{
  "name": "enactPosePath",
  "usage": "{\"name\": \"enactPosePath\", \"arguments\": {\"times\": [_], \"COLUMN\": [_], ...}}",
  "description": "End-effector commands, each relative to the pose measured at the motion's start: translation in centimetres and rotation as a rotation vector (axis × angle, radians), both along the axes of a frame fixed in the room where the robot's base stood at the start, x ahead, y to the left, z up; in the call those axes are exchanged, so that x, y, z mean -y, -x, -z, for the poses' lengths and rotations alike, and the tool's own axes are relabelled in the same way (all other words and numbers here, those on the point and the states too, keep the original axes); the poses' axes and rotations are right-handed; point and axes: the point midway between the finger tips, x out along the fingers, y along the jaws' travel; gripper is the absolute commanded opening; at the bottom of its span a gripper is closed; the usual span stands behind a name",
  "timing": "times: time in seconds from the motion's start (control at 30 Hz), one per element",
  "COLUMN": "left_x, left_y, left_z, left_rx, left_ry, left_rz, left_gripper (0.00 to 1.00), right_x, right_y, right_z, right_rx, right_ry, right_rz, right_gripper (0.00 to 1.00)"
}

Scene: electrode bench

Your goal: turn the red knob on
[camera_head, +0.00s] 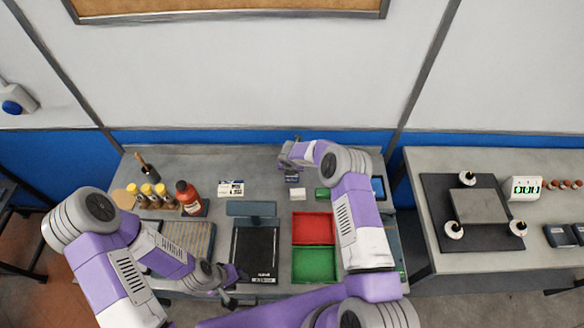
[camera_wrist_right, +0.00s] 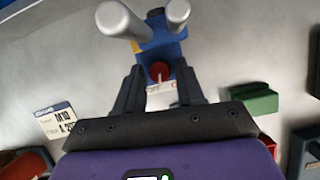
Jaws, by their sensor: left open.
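The red knob (camera_wrist_right: 160,71) sits on a small blue device (camera_wrist_right: 160,42) in the right wrist view, with a white lettered label beside it. My right gripper (camera_wrist_right: 160,84) has its dark fingers apart, one on each side of the knob in the picture; I cannot tell whether they touch it. In the head view my right gripper (camera_head: 289,158) is over the back of the bench, and the knob is not visible there. My left gripper (camera_head: 230,286) is open and empty near the bench's front edge, by the black panel.
Red (camera_head: 314,228) and green (camera_head: 316,266) trays lie mid-bench under my right arm. A green block (camera_wrist_right: 254,99) is right of the device. A printed card (camera_head: 230,188), a red bottle (camera_head: 187,197) and yellow-topped bottles (camera_head: 148,190) stand left. Two pale cylinders (camera_wrist_right: 121,20) appear above the gripper.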

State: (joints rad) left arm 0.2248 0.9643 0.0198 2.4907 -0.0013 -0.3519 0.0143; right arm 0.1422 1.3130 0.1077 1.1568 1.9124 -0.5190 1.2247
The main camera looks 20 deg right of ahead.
Motion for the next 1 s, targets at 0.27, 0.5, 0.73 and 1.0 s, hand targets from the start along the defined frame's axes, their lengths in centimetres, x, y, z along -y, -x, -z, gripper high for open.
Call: {"name": "enactPosePath", "arguments": {"times": [0.27,0.5,0.73,1.0], "left_x": [0.0,0.0,0.0,0.0], "left_y": [0.0,0.0,0.0,0.0], "left_z": [0.0,0.2,0.7,1.2], "left_rx": [0.0,0.0,0.0,0.0], "left_ry": [0.0,0.0,0.0,0.0], "left_rz": [0.0,0.0,0.0,0.0], "left_gripper": [0.43,0.43,0.43,0.43], "right_x": [0.0,0.1,0.2,0.4], "right_y": [0.0,0.0,0.1,0.0], "right_z": [0.0,0.0,0.1,0.0], "right_rx": [0.0,0.0,-0.001,0.001], "right_ry": [0.0,-0.001,-0.003,-0.003], "right_rz": [0.0,-0.023,-0.135,-0.342], "right_gripper": [0.0,0.0,0.0,0.0]}}
